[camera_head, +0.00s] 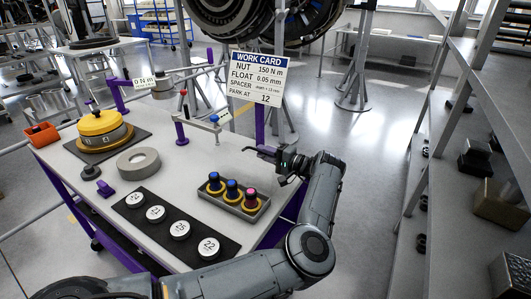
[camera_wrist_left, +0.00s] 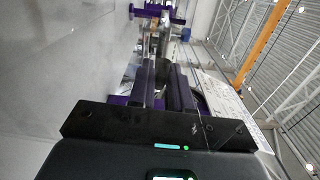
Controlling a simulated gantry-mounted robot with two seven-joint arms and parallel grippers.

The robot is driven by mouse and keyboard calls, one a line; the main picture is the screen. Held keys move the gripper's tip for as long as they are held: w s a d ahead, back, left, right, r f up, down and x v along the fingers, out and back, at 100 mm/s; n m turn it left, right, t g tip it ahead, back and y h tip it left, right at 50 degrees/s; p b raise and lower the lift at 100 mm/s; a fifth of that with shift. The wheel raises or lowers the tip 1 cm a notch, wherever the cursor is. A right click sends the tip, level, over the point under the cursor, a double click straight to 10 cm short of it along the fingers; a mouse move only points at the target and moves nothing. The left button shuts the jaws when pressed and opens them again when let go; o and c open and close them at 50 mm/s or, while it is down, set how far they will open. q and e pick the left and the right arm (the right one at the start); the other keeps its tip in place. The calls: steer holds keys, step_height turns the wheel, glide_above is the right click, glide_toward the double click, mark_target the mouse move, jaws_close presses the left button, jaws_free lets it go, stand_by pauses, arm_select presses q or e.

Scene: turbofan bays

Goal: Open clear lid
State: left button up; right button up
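I cannot make out a clear lid in either view. My left gripper (camera_head: 262,158) is above the right side of the workbench, behind the small tray and near the work card's post. Its fingers point left in the head view. In the left wrist view the two fingers of the left gripper (camera_wrist_left: 163,82) stand apart, with nothing visible held between them. The grey tray (camera_head: 232,205) holds two blue-topped pieces and one pink-topped piece. A yellow-topped round unit (camera_head: 101,124) sits on a dark mat at the bench's left. My right gripper is not in view.
A work card (camera_head: 257,78) stands behind the bench (camera_head: 165,178). A grey ring (camera_head: 138,163) and a black strip with several numbered white discs (camera_head: 157,213) lie on the bench. A purple stand with a small arm (camera_head: 181,132) and an orange bin (camera_head: 41,135) are farther back. Shelving is at right.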

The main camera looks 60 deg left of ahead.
arm_select(q)
steer(key=shift+o, duration=1.3)
steer(key=v, duration=1.1)
